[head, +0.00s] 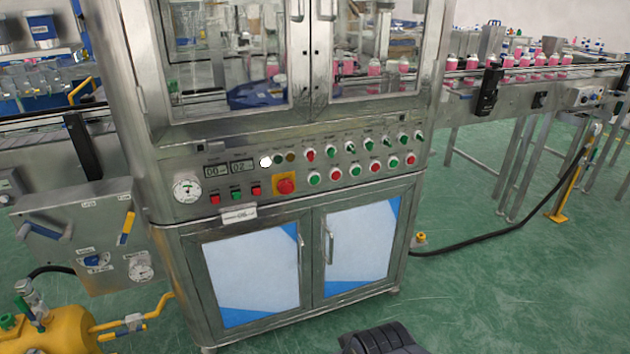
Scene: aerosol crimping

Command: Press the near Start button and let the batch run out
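The crimping machine's control panel (300,190) spans the front of the steel cabinet at mid-picture. It carries a lower row of green and red buttons, with a green button (314,178) at its left end. A small green button (236,196) sits between two red ones under two displays (229,169). The labels are too small to read, so I cannot tell which is the near Start button. A lit white lamp (265,161) and a red emergency stop (285,186) on yellow are also there. Pink cans (348,66) stand behind the glass doors. My gripper is not recognisable in view.
A conveyor (540,72) with several pink cans runs off right. A black cable (500,243) crosses the green floor (470,300) there. A yellow tank (60,325) with piping stands lower left. A dark part of mine shows at the bottom edge. The panel front is unobstructed.

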